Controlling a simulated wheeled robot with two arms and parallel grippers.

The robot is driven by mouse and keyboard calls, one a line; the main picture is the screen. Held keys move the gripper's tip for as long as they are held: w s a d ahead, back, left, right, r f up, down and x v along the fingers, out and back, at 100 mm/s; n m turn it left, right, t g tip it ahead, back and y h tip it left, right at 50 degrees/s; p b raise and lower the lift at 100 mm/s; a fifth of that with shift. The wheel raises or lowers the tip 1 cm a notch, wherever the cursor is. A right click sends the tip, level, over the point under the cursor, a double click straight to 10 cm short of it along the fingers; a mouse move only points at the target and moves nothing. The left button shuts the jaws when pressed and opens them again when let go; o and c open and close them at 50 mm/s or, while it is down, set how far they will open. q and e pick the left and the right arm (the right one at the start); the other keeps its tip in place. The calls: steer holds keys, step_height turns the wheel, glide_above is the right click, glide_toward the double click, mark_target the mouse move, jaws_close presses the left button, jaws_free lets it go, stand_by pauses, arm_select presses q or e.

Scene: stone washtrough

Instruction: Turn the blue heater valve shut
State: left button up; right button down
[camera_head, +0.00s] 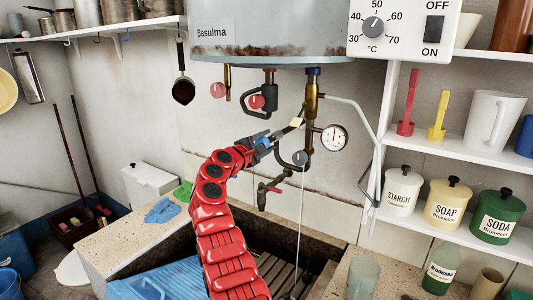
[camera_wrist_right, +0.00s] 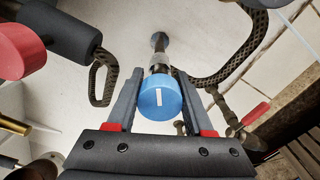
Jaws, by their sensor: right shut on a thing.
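The blue heater valve (camera_wrist_right: 158,100) is a round blue knob with a short white mark on its face, upright in the right wrist view. It sits on a short stem against the pale wall. My right gripper (camera_wrist_right: 158,100) has one finger on each side of the knob and is shut on it. In the head view, the red right arm reaches up to the pipes under the heater, and blue shows at the right gripper (camera_head: 263,141), which hides most of the valve. My left gripper is not in view.
The heater tank (camera_head: 275,30) hangs above, with red knobs (camera_head: 257,101) on its pipes. A round gauge (camera_head: 334,137) is to the right, and a red-handled tap (camera_head: 275,189) is below. The stone trough (camera_head: 110,245) lies beneath. Shelves with jars (camera_head: 448,204) stand at the right.

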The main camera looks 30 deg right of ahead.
steer(key=m+b, duration=0.2)
steer(key=m, duration=0.1)
steer(key=shift+f+b, duration=0.1)
steer(key=shift+b, duration=0.25)
steer(key=shift+r+m+b, duration=0.25)
steer(key=shift+m+b, duration=0.45)
steer(key=shift+m, duration=0.9)
steer(key=c, duration=0.7)
jaws_free()
steer(key=o, duration=0.4)
steer(key=shift+f, duration=0.1)
steer(key=shift+a, duration=0.1)
